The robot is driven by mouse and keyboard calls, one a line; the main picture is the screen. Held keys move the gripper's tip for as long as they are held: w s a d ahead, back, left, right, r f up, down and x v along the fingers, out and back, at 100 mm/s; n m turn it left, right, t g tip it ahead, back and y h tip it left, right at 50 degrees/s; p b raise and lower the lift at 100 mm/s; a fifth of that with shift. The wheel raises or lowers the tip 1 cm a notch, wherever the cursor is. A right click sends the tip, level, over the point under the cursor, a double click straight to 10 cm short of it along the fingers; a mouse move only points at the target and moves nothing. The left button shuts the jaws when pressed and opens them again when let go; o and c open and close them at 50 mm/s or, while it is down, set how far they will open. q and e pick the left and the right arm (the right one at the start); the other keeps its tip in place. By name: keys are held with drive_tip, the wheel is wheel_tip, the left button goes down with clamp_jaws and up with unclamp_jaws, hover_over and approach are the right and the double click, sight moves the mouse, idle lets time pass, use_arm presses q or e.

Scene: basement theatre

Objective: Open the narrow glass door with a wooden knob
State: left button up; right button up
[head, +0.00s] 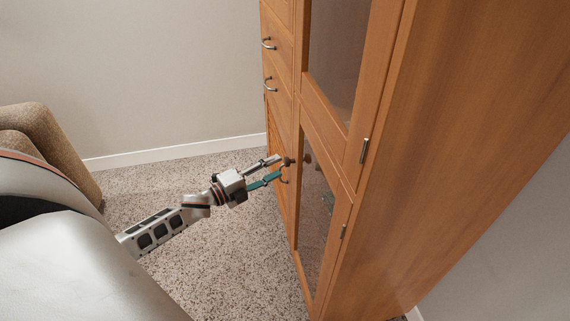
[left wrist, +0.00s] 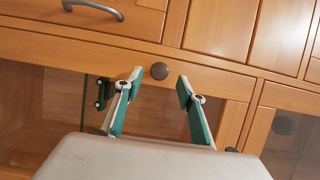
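The narrow glass door (head: 314,218) is the lower door of a tall wooden cabinet and looks closed. Its round dark wooden knob (head: 288,161) sits near the door's top edge; it also shows in the left wrist view (left wrist: 160,71). My left gripper (head: 279,166) is open at the knob. In the left wrist view its two teal-padded fingertips (left wrist: 160,77) stand apart, with the knob showing in the gap between them. I see no finger closed on the knob, and contact cannot be told. My right gripper is not in view.
The wooden cabinet (head: 450,150) has drawers with metal handles (head: 268,84) and an upper glass door (head: 338,55). A brown upholstered seat (head: 45,140) stands at the left. Carpet (head: 225,245) lies open before the cabinet.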

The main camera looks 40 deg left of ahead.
sight(285, 162)
use_arm(q)
drive_tip(key=shift+x, duration=2)
clamp_jaws()
drive_tip(key=shift+s+a, duration=0.1)
